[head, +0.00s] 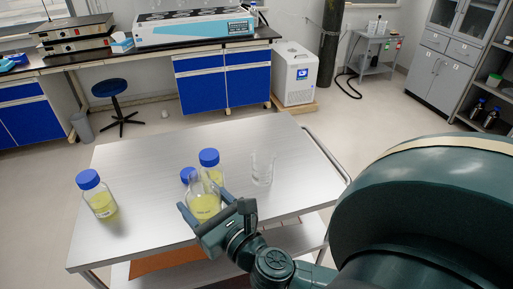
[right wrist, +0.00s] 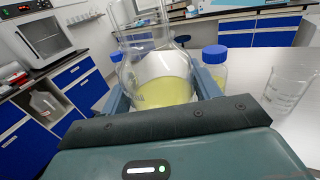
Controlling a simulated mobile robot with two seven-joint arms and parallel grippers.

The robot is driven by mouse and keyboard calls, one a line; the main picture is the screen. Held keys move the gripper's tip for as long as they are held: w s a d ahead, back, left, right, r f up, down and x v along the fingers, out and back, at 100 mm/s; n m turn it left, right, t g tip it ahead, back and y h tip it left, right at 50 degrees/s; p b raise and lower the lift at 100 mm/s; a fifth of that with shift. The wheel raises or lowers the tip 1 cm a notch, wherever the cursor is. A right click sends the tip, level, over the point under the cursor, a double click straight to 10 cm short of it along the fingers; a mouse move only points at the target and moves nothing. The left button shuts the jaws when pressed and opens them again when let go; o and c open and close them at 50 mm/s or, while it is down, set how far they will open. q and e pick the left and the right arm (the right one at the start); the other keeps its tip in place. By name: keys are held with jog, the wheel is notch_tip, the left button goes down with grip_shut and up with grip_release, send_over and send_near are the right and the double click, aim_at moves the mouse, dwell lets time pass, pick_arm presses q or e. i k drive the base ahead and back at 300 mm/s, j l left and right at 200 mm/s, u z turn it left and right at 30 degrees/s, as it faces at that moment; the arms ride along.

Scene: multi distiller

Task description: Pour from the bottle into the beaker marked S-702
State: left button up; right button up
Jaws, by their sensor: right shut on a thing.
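My right gripper (head: 208,220) is shut on a clear, cone-shaped glass flask (head: 204,204) of yellow liquid. The flask is uncapped and upright; I cannot tell whether its base touches the table. In the right wrist view the flask (right wrist: 160,82) sits between the fingers. A clear, empty-looking glass beaker (head: 262,170) stands to its right on the table; the wrist view shows it too (right wrist: 290,92). Its marking is too small to read. Blue-capped bottles of yellow liquid stand at the left (head: 103,204) and behind the flask (head: 212,170). My left gripper is out of view.
The metal table (head: 140,160) is bare between the left bottle and the flask, and around the beaker. A blue stool (head: 110,88) and a lab bench with blue drawers (head: 223,80) stand beyond the table.

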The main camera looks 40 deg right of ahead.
aim_at(263, 159)
jog(key=k+l+u, duration=0.15)
jog(key=l, duration=0.2)
jog(key=l+u, duration=0.15)
jog(key=l, duration=0.15)
jog(key=k+l, duration=0.15)
jog(key=l, duration=0.2)
jog(key=k+l+u, duration=0.1)
jog(key=l, duration=0.25)
jog(key=i+l, duration=0.3)
jog(key=l, duration=0.1)
